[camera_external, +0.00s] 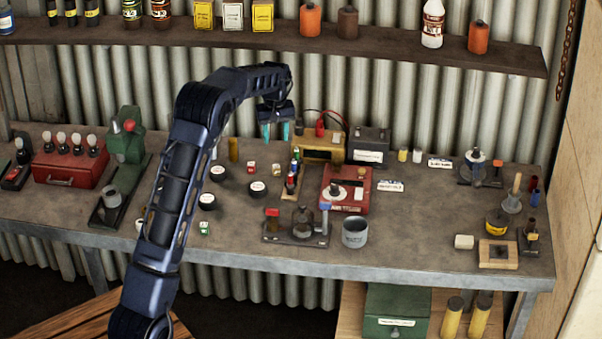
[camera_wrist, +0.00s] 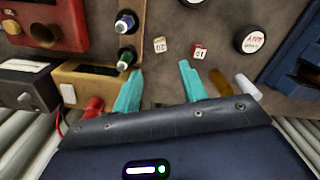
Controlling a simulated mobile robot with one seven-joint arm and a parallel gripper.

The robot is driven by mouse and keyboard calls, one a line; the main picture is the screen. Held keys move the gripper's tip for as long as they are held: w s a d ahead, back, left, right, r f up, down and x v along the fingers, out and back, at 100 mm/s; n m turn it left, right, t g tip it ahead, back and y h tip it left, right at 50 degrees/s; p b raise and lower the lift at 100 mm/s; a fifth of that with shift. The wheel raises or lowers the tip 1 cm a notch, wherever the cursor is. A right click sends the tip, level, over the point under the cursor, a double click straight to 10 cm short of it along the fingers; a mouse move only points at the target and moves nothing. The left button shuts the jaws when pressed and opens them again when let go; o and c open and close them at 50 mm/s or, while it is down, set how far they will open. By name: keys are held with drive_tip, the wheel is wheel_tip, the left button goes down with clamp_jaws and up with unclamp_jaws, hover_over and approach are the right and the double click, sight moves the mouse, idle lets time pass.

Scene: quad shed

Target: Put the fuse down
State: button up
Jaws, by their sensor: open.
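My gripper (camera_external: 276,132) is open, its two teal fingers pointing down above the back of the bench. In the wrist view, the gap of my gripper (camera_wrist: 162,75) is empty. Which item is the task's fuse is not clear from the pictures.
A yellow-brown box (camera_external: 318,150) and a red box (camera_external: 345,204) stand by the rack. A brass cylinder (camera_wrist: 220,83) and a white cylinder (camera_wrist: 246,87) are near the right finger. A cream die (camera_wrist: 160,45) and a red die (camera_wrist: 200,52) lie on the bench. A shelf (camera_external: 400,52) hangs above.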

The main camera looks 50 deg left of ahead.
drive_tip(key=s+d+r+m+t, duration=0.1)
drive_tip(key=s+d+r+m, duration=0.1)
drive_tip(key=s+d+r, duration=0.65)
drive_tip(key=s+d+r+m, duration=0.25)
drive_tip(key=d+r, duration=0.35)
drive_tip(key=d, duration=0.5)
drive_tip(key=s+d+r+m+t, duration=0.1)
drive_tip(key=s+d+r+m, duration=0.1)
drive_tip(key=s+d+r, duration=0.6)
drive_tip(key=s+d+m+t, duration=0.1)
drive_tip(key=s+d+m, duration=0.2)
drive_tip(key=s+d, duration=0.9)
drive_tip(key=s+d+f+m, duration=0.2)
drive_tip(key=s+f, duration=0.1)
drive_tip(key=s, duration=0.5)
drive_tip(key=s+d+f+m+t, duration=0.1)
drive_tip(key=s+d+f+m, duration=0.1)
drive_tip(key=s, duration=0.6)
drive_tip(key=shift+s+d+f+t, duration=0.15)
drive_tip(key=shift+d+f+t, duration=0.2)
drive_tip(key=shift+d, duration=0.4)
drive_tip(key=shift+o, duration=0.5)
drive_tip(key=shift+a, duration=0.1)
